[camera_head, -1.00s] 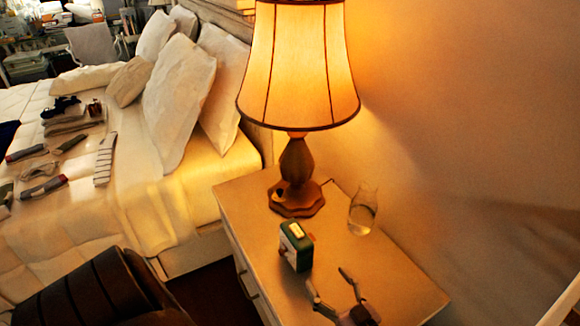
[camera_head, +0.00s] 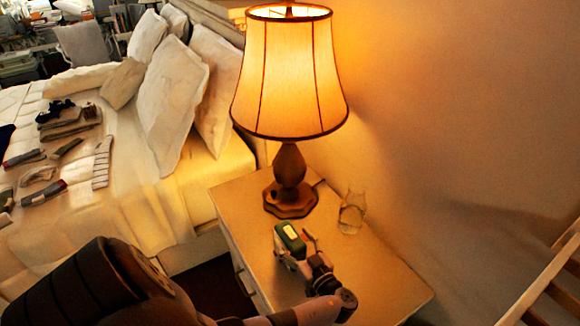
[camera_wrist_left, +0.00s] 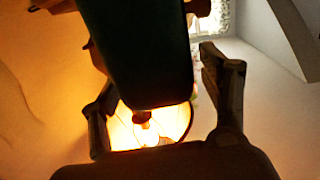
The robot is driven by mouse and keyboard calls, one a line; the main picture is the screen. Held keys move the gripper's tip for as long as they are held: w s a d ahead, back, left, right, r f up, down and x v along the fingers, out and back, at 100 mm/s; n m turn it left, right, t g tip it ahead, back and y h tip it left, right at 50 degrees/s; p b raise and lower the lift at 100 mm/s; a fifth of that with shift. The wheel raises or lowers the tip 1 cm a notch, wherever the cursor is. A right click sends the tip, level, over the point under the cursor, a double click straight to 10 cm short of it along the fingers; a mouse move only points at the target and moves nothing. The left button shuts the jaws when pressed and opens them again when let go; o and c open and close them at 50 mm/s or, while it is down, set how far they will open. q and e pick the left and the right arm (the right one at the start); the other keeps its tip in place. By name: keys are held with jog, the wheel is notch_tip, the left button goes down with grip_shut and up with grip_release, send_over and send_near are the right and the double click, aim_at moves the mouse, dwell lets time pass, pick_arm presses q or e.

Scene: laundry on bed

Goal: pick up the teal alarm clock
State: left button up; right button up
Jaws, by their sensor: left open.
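The teal alarm clock (camera_head: 290,240) stands on the nightstand (camera_head: 385,292), in front of the lamp. It is a small block with a pale patch on top. In the left wrist view the clock (camera_wrist_left: 140,50) is a large dark block at the top, between the fingers. My left gripper (camera_head: 298,250) is open at the clock, with one finger on its right side; the other finger is mostly hidden. In the wrist view the left gripper (camera_wrist_left: 160,85) has its fingers spread on both sides of the clock. I cannot tell whether they touch it. My right gripper is not in view.
A lit lamp (camera_head: 291,80) with a wooden base stands close behind the clock. A glass (camera_head: 352,212) of water stands behind and to the right. The bed with pillows (camera_head: 175,105) and folded laundry (camera_head: 65,125) is at the left. The nightstand's right part is clear.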

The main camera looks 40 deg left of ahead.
pick_arm(q)
jog(key=shift+x, duration=1.15)
jog(key=shift+c, duration=0.6)
grip_shut()
